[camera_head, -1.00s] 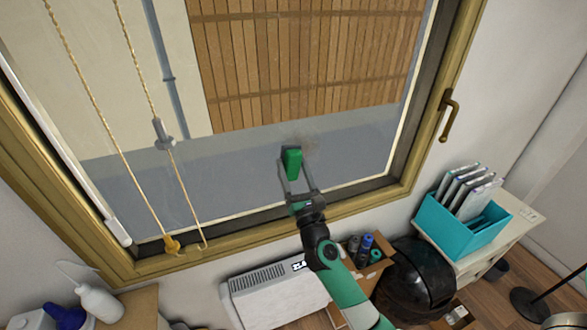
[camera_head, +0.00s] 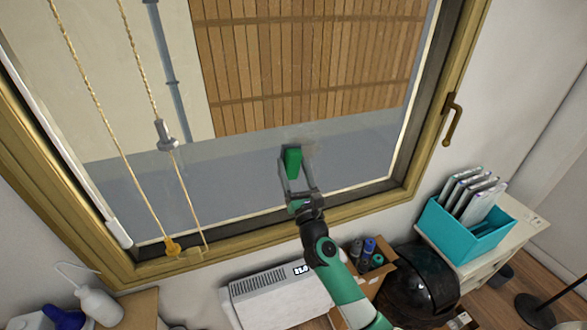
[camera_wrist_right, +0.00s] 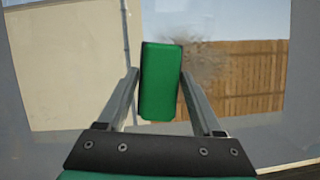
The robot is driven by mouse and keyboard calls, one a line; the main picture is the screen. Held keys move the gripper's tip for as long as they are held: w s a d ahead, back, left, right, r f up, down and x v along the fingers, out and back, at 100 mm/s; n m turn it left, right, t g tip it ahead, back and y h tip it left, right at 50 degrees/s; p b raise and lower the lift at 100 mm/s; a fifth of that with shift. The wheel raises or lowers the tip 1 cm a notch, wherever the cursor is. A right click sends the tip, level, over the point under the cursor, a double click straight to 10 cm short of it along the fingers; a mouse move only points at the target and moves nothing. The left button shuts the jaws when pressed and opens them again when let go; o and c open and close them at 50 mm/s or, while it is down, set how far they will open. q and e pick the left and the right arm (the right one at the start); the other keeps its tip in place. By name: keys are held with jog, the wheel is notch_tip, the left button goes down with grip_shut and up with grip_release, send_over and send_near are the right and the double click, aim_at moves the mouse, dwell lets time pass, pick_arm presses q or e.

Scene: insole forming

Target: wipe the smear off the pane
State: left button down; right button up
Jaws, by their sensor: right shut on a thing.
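The window pane (camera_head: 240,170) fills the upper middle of the head view. A faint grey-brown smear (camera_head: 311,142) is on it, just up and right of a green block (camera_head: 292,161). In the right wrist view the smear (camera_wrist_right: 205,62) shows as a speckled dark patch, partly hidden behind the block (camera_wrist_right: 160,85). My right gripper (camera_head: 295,172) is shut on the green block, with one finger on each side of it. The block is at or close to the glass; I cannot tell if it touches. My left gripper is not in view.
Blind cords (camera_head: 132,110) with a grey weight hang on the left. A window handle (camera_head: 452,118) is on the right frame. Below are a white heater (camera_head: 280,297), a black bin (camera_head: 415,280) and a teal file box (camera_head: 465,230).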

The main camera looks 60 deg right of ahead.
aim_at(314, 150)
jog(key=shift+s+d+p, duration=0.9)
jog(key=shift+s+d, duration=1.6)
jog(key=shift+d, duration=0.15)
